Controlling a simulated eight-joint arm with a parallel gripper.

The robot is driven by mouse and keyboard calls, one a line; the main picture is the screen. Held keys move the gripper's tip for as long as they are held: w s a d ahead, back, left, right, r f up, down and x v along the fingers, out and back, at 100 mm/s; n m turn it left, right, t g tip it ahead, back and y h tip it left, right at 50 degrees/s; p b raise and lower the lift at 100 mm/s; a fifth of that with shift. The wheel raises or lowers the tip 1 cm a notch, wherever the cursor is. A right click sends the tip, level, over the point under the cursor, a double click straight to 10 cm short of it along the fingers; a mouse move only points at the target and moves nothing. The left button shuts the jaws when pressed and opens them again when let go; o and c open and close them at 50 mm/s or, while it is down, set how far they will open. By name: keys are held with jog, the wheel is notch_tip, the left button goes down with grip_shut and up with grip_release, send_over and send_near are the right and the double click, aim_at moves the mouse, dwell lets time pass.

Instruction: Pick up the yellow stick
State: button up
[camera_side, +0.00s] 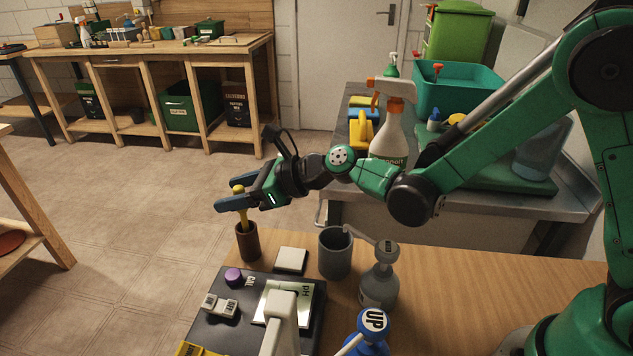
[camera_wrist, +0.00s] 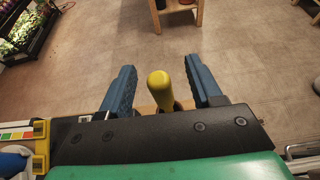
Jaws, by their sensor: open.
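The yellow stick (camera_side: 243,213) stands upright in a brown cup (camera_side: 248,242) at the far edge of the wooden table. Its rounded top rises above the cup, and its lower end is hidden inside. My gripper (camera_side: 229,199) is level with the stick's upper part, above the cup. In the wrist view, the yellow stick (camera_wrist: 160,86) shows between the two blue fingers of my gripper (camera_wrist: 162,80). The fingers are apart, with a gap on each side of the stick. The brown cup is mostly hidden below the stick in that view.
A grey cup (camera_side: 335,254), a grey pump bottle (camera_side: 379,285) and a blue bottle (camera_side: 367,335) marked UP stand right of the brown cup. A white block (camera_side: 291,260) and a dark pH device (camera_side: 235,322) lie in front. The table's far edge is close behind the brown cup.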

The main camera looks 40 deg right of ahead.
jog(key=shift+w+a+f, duration=0.25)
jog(key=shift+w+a, duration=0.25)
grip_shut()
jog(key=shift+r, duration=0.1)
